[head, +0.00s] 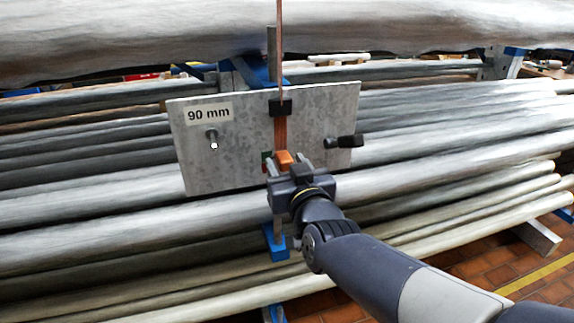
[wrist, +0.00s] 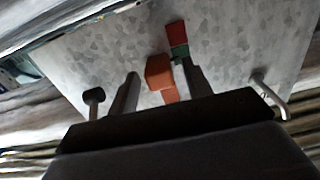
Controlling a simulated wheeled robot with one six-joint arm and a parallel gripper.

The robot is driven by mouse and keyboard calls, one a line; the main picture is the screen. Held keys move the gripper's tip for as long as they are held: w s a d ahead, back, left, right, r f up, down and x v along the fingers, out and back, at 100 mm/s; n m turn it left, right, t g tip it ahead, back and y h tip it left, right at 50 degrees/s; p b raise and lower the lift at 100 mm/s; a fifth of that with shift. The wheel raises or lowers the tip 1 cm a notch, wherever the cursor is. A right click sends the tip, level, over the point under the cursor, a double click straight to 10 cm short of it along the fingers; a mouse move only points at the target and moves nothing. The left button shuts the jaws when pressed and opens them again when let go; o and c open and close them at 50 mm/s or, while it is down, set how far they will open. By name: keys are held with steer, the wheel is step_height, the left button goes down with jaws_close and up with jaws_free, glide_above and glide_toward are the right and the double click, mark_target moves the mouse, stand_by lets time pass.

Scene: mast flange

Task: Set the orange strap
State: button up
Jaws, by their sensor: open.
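An orange block (head: 284,158), seemingly the orange strap's end, sits at the lower middle of a grey mottled plate (head: 345,105). A copper-brown strip (head: 280,132) runs down the plate above it from a black block (head: 280,107); I cannot tell whether they join. My gripper (head: 287,166) is open in front of the orange block. In the wrist view the orange block (wrist: 160,73) lies between the two fingers of my gripper (wrist: 160,70), closer to the right finger. I cannot tell whether either finger touches it. A red and green piece (wrist: 177,38) lies on the plate beside it.
The plate bears a "90 mm" label (head: 209,113), a metal peg (head: 212,138) at left and a black-knobbed handle (head: 345,142) at right. In the wrist view the knob (wrist: 94,97) and peg (wrist: 272,97) flank my gripper. Long grey pipes (head: 80,225) lie behind the plate.

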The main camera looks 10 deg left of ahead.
steer(key=v, duration=1)
steer(key=shift+s, duration=0.3)
steer(key=shift+w, duration=0.15)
steer(key=x, duration=1)
steer(key=shift+w, duration=0.2)
steer(key=shift+w+a+r, duration=0.1)
